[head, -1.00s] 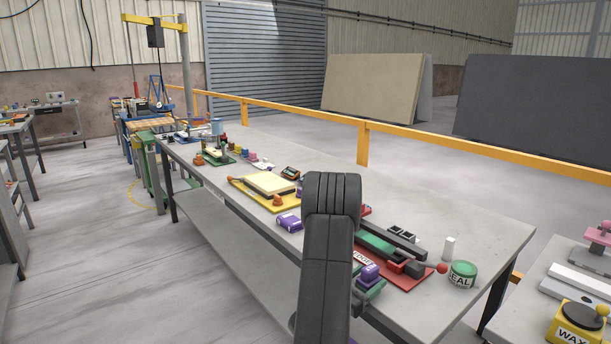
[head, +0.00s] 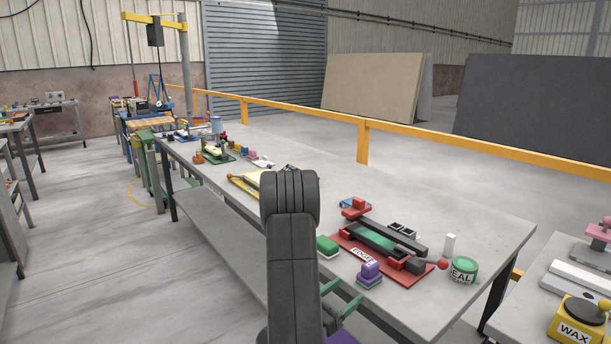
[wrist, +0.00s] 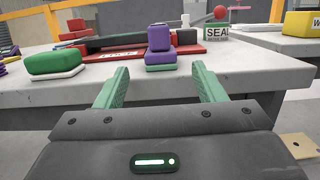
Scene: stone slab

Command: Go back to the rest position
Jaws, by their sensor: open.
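My gripper (wrist: 156,90) shows in the wrist view with its two green fingers spread wide and nothing between them. It points at the near edge of the grey workbench (wrist: 240,85), in front of it. In the head view my dark arm covers part of the bench, and the green fingers of my gripper (head: 338,297) show at the bench's near side, partly hidden by the arm.
On the bench lie a red tool board (head: 395,270), a purple block (head: 370,272), a green block (head: 327,246) and a green SEAL tin (head: 463,270). A yellow WAX container (head: 577,322) stands on a bench at right. Open floor (head: 100,270) lies at left.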

